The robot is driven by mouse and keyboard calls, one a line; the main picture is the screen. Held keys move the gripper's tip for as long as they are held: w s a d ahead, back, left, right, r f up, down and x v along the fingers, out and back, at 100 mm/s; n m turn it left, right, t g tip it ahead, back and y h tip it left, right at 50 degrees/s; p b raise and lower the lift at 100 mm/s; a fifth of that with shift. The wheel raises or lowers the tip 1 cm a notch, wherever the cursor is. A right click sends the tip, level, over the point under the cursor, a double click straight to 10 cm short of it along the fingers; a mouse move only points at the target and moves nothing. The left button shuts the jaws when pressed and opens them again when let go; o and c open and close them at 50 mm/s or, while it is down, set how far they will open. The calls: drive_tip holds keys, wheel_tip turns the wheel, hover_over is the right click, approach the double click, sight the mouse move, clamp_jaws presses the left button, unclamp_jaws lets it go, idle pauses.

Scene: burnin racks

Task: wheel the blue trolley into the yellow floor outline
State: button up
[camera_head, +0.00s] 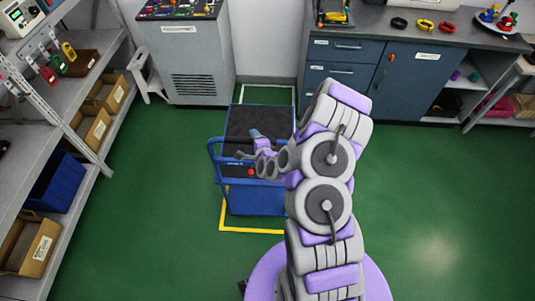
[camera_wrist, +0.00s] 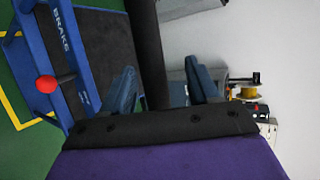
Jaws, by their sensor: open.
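The blue trolley (camera_head: 254,200) stands on the green floor with its dark deck toward the cabinets. The yellow floor outline (camera_head: 250,231) shows along the trolley's near and left sides; the trolley and my arm hide other parts. My gripper (camera_head: 248,145) is over the trolley at its near handle end. In the wrist view my gripper (camera_wrist: 163,80) is open, with a black bar (camera_wrist: 146,45), apparently the trolley's handle, between its fingers. A red brake knob (camera_wrist: 46,84) sits on the blue panel marked BRAKE. The yellow outline also shows there (camera_wrist: 14,114).
A white floor outline (camera_head: 293,96) lies behind the trolley. A grey cabinet (camera_head: 188,60) stands behind left, and blue drawers (camera_head: 340,73) stand behind right. Shelves with bins (camera_head: 112,93) line the left. Green floor (camera_head: 430,200) is clear at right.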

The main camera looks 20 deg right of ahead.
drive_tip(key=p+v, duration=1.4)
drive_tip(key=p, duration=0.2)
drive_tip(key=shift+s+p, duration=0.35)
drive_tip(key=shift+r, duration=0.1)
